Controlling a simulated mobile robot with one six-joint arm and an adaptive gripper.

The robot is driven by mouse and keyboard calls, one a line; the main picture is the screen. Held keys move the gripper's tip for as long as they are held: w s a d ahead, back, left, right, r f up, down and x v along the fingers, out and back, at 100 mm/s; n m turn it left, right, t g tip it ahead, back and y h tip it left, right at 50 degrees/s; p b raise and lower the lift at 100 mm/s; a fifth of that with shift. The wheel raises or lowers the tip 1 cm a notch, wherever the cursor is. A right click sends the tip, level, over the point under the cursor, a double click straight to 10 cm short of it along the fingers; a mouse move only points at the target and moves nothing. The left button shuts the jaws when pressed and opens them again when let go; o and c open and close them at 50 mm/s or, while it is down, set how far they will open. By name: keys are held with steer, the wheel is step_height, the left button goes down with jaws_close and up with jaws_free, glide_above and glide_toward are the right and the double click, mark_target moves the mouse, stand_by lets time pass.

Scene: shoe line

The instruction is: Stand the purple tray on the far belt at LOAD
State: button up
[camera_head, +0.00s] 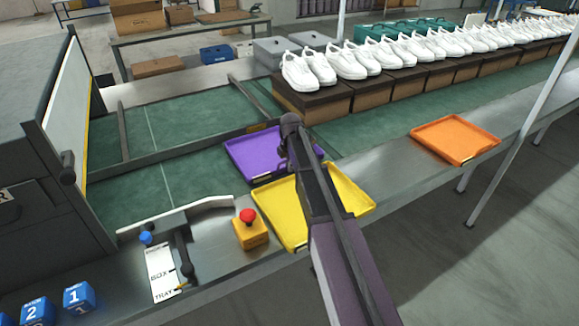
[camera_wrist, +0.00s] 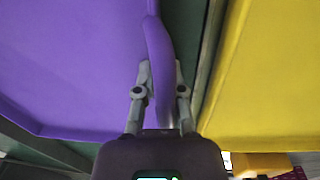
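The purple tray (camera_head: 248,152) lies on the green belt surface, left of my arm and just behind the yellow tray (camera_head: 283,222). My arm hides part of its right side. In the wrist view the purple tray (camera_wrist: 75,65) fills the left, and its raised rim runs between the fingers of my gripper (camera_wrist: 161,78). Both fingers sit against the rim, one on each side, so the gripper looks shut on it. The far belt (camera_head: 190,118) is green and bare beyond a dark divider rail. I cannot read any LOAD mark.
White shoes (camera_head: 345,62) stand on brown boxes (camera_head: 310,98) along the line at the back right. An orange tray (camera_head: 455,138) lies on the metal ledge at right. A red-topped button box (camera_head: 250,230) and a lever panel (camera_head: 165,272) are at front. A dark machine stands left.

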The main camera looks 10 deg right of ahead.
steer(key=shift+o, duration=1)
steer(key=shift+r, duration=0.2)
steer(key=r+p, duration=1.2)
steer(key=shift+s+d, duration=0.15)
steer(key=shift+s, duration=0.25)
steer(key=s+m, duration=2.1)
steer(key=s, duration=0.7)
steer(key=shift+s+m+g, duration=0.15)
steer(key=shift+m+g, duration=0.15)
steer(key=shift+g, duration=0.1)
